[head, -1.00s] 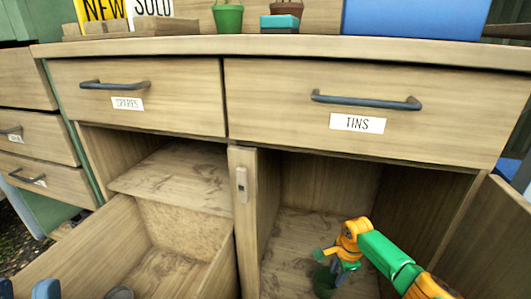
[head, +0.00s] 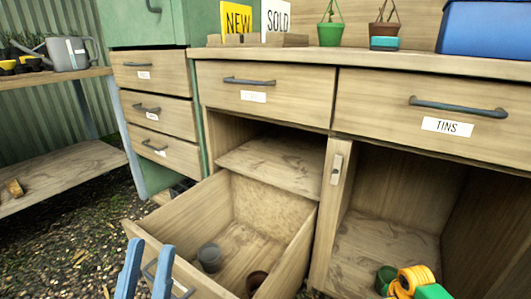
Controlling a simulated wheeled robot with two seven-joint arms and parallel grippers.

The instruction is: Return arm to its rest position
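My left gripper (head: 146,270) shows at the bottom left with two blue fingers, apart and with nothing seen held between them.
The open drawer holds a grey pot (head: 209,257) and a brown pot (head: 257,283). Above are a shut drawer labelled TINS (head: 447,126) and a counter (head: 300,54) with signs and hanging pots. A side bench (head: 60,77) with a watering can (head: 70,52) stands at left.

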